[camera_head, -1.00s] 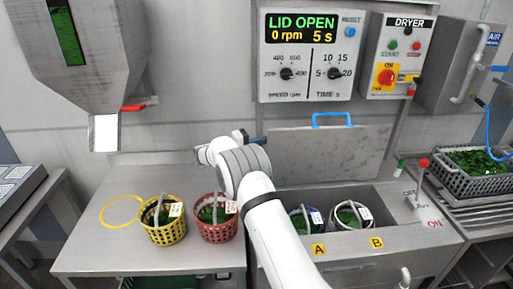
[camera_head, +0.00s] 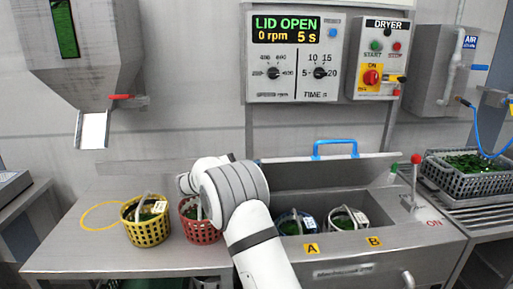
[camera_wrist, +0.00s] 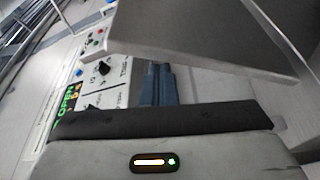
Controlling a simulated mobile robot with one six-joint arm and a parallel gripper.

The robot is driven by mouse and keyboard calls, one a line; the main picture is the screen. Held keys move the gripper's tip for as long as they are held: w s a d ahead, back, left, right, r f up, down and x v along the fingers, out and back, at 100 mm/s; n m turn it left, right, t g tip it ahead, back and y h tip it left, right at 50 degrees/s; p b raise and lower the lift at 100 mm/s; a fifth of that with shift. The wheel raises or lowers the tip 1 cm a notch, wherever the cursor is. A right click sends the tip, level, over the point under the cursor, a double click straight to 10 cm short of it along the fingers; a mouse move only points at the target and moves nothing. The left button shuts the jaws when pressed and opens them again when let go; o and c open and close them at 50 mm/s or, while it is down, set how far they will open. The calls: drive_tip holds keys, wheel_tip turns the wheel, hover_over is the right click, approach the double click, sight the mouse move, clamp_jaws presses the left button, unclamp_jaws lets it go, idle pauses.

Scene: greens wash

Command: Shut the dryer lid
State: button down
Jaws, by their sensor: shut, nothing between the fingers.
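The dryer lid (camera_head: 325,174) is a grey metal panel with a blue handle (camera_head: 335,147), hinged at the back of the dryer (camera_head: 345,271). It is open and tilted over the back of the well. Two baskets of greens, blue (camera_head: 296,223) and white (camera_head: 349,218), sit inside by labels A and B. The display (camera_head: 286,29) reads LID OPEN, 0 rpm, 5 s. My gripper is hidden behind my arm in the head view. In the wrist view its dark fingers (camera_wrist: 157,86) are shut and empty, close to the lid's grey panel (camera_wrist: 225,38); I cannot tell whether they touch.
Yellow (camera_head: 146,226) and red (camera_head: 200,228) baskets of greens stand on the bench left of the dryer. A red-knobbed lever (camera_head: 416,160) stands at its right. A grey crate (camera_head: 470,172) of greens is further right. A hopper (camera_head: 88,45) hangs at upper left.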

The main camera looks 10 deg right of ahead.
drive_tip(key=shift+s+a+f, duration=0.1)
drive_tip(key=shift+s+f, duration=0.1)
drive_tip(key=shift+s, duration=0.2)
